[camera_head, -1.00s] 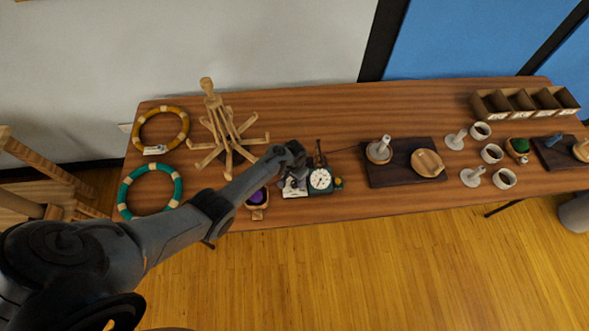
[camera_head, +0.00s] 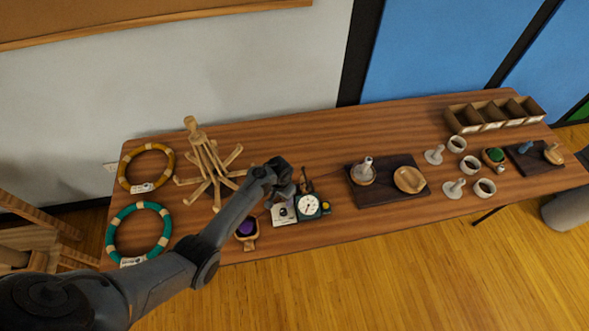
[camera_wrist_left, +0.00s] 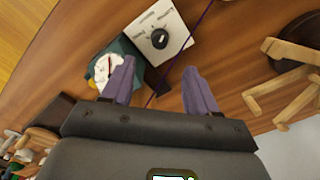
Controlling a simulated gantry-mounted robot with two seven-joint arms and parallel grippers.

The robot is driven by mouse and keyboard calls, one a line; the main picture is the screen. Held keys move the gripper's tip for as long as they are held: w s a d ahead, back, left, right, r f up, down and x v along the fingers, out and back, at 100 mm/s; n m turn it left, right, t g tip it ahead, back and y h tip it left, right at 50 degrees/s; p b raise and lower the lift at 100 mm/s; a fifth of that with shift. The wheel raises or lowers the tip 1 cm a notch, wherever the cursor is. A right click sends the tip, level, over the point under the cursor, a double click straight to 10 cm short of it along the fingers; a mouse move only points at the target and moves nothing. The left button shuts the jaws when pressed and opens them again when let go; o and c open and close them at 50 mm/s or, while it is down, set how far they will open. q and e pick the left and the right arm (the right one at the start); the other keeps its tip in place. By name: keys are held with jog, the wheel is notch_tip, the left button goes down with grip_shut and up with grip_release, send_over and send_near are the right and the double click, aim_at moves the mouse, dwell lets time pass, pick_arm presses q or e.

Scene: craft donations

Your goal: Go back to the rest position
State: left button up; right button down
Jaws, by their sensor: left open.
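My left gripper (camera_head: 285,190) hangs over the long wooden table (camera_head: 330,150), above and beside a white box with a black knob (camera_head: 283,214) and a dark green clock-like device with a white dial (camera_head: 309,206). In the left wrist view the gripper's two grey-purple fingers (camera_wrist_left: 158,92) are spread apart with nothing held between them. The white knob box (camera_wrist_left: 160,33) and the green device (camera_wrist_left: 112,68) lie beyond the fingertips. A thin purple strand (camera_wrist_left: 180,50) runs across the table there. My right gripper is not in view.
A wooden yarn swift (camera_head: 208,165) stands left of the gripper. An orange hoop (camera_head: 146,168) and green hoop (camera_head: 138,232) lie at the left end. A purple-filled bowl (camera_head: 246,230) is near the front edge. A dark board (camera_head: 385,195), cups and an open-topped divided box (camera_head: 493,115) occupy the right.

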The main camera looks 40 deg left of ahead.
pick_arm(q)
jog(key=s+f+g+p, duration=0.1)
jog(key=s+f+p, duration=0.15)
jog(key=s, duration=0.45)
jog(key=s+f+g+p, duration=0.1)
jog(key=s+f, duration=0.2)
jog(key=s, duration=0.4)
jog(key=s+d+r+m+p, duration=0.1)
jog(key=s+d+r+p, duration=0.1)
jog(key=s, duration=0.3)
jog(key=s+d+r+p, duration=0.1)
jog(key=s+r, duration=0.2)
jog(key=s, duration=0.2)
jog(key=d+r+t+p, duration=0.1)
jog(key=d+r, duration=0.3)
jog(key=r, duration=1)
jog(key=d+r+m+t+p, duration=0.1)
jog(key=d+r+t, duration=0.3)
jog(key=r, duration=1.1)
jog(key=shift+s+t+p, duration=0.3)
jog(key=shift+s+p, duration=0.05)
jog(key=shift+p, duration=0.2)
